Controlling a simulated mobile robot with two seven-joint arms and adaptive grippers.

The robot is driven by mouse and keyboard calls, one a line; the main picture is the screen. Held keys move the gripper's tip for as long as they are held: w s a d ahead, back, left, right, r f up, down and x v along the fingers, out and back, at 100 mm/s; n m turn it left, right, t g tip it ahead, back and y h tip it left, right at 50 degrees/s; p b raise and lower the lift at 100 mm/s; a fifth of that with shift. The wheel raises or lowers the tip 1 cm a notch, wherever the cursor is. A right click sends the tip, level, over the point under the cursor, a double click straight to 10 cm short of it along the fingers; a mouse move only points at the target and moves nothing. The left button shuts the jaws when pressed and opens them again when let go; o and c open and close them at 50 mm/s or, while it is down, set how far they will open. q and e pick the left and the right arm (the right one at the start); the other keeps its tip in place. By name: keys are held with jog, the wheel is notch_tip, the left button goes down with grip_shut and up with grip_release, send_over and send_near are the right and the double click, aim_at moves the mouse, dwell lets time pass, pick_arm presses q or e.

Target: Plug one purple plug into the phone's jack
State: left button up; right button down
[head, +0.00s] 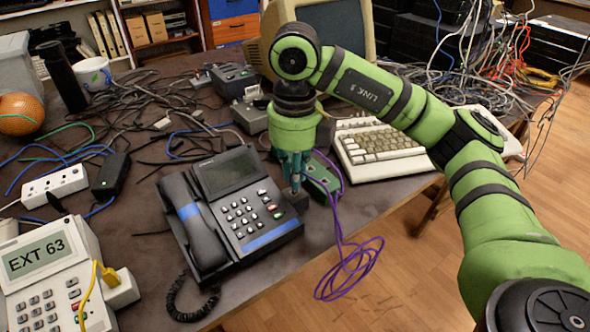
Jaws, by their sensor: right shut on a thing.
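The dark desk phone (240,208) lies on the table, with its handset (192,222) on its left and a blue stripe on its front. A purple cable (340,238) runs close by the gripper and hangs in loops over the table's front edge. The phone's jack cannot be made out. My left gripper is not in view.
A green circuit board (322,176) lies just right of the gripper. A beige keyboard (384,146) is farther right. A beige phone marked EXT 63 (50,270), with a yellow cable, stands front left. Tangled black cables (140,110) cover the back left.

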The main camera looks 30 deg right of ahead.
jog(key=shift+s+f+b, duration=0.1)
jog(key=shift+f+b, duration=0.5)
jog(key=shift+f, duration=0.2)
dwell(0.9)
jog(key=c, duration=1.2)
grip_release()
jog(key=shift+o, duration=0.2)
jog(key=shift+r, duration=4)
